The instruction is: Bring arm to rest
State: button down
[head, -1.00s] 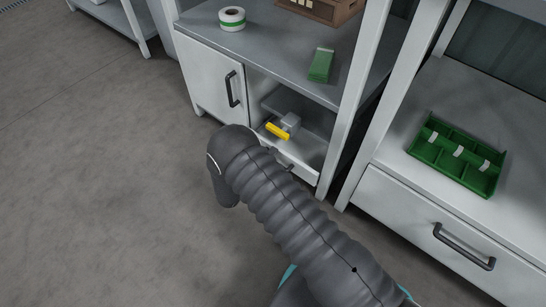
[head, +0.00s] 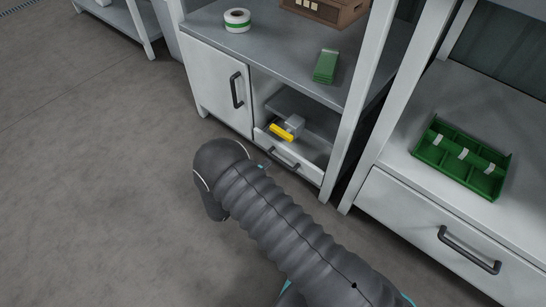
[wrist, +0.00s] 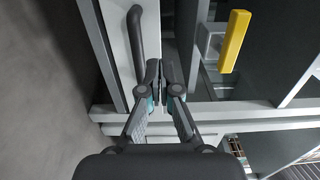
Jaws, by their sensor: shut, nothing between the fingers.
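My gripper (wrist: 164,84) shows in the wrist view with its fingertips together and nothing between them. In that view it is in front of the cabinet, beside the dark door handle (wrist: 136,33). In the head view my arm reaches up from the bottom right, and my gripper is mostly hidden behind it, with a small bit showing near the open drawer. The grey and yellow item (head: 283,131) lies in the open drawer (head: 309,146); its yellow part also shows in the wrist view (wrist: 234,41), apart from my fingers.
A cabinet door (head: 215,84) is left of the drawer. On the worktop (head: 281,54) are a tape roll (head: 237,20), a green stack (head: 326,66) and a brown crate (head: 345,15). A green divided tray (head: 431,152) sits on the right bench. The floor (head: 90,170) at left is clear.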

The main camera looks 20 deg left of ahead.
jog(key=v, duration=0.6)
jog(key=shift+s, duration=0.3)
jog(key=shift+a, duration=0.1)
